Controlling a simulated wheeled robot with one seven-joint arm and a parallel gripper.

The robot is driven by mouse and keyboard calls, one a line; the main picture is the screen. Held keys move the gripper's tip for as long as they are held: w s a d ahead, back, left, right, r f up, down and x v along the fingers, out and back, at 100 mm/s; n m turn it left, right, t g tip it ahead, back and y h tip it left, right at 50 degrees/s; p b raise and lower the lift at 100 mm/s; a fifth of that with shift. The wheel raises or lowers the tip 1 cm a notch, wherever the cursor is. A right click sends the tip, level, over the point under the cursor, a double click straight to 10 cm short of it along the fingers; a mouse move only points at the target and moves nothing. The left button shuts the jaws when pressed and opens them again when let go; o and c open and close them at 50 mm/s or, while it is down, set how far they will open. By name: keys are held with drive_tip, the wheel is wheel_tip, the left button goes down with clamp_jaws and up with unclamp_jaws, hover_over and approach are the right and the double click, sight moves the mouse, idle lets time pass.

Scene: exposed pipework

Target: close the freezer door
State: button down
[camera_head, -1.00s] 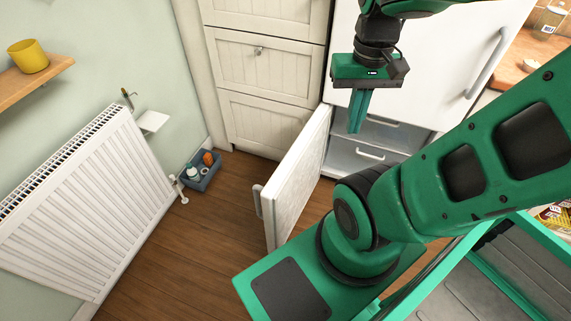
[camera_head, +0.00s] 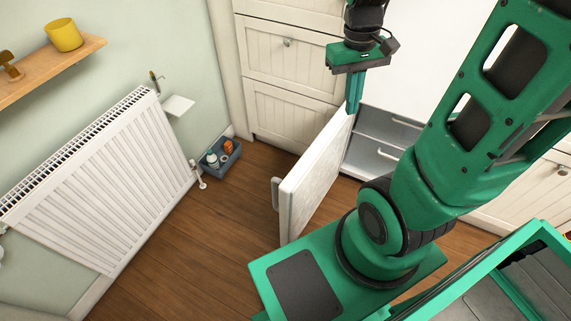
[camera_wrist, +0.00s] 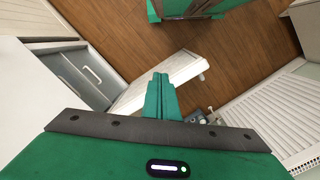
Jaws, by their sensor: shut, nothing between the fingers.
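The freezer door (camera_head: 318,182) is the white lower door and stands wide open, swung out over the floor. Its grey handle (camera_head: 276,194) is on the free edge at the left. The freezer interior with pale drawers (camera_head: 385,140) shows behind it. My gripper (camera_head: 355,108) is shut and empty, pointing down near the top edge of the door at its hinge end. In the wrist view my closed fingers (camera_wrist: 160,82) overlap the door (camera_wrist: 165,80); I cannot tell whether they touch it.
A white radiator (camera_head: 105,180) stands along the left wall, with a blue caddy (camera_head: 220,160) of bottles beside it. White cabinet drawers (camera_head: 290,75) stand left of the fridge. The wooden floor (camera_head: 215,240) between radiator and door is clear.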

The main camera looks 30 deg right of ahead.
drive_tip(key=w+a+f+n+g, duration=0.1)
drive_tip(key=w+a+f+n, duration=0.3)
drive_tip(key=w+a+f, duration=0.45)
drive_tip(key=w+a+f+n, duration=0.4)
drive_tip(key=w+a+f, duration=0.2)
drive_tip(key=w+f, duration=0.5)
drive_tip(key=s+d+f, duration=0.3)
drive_tip(key=s+f, duration=0.5)
drive_tip(key=f, duration=0.4)
drive_tip(key=shift+f+h, duration=0.15)
drive_tip(key=shift+h, duration=0.25)
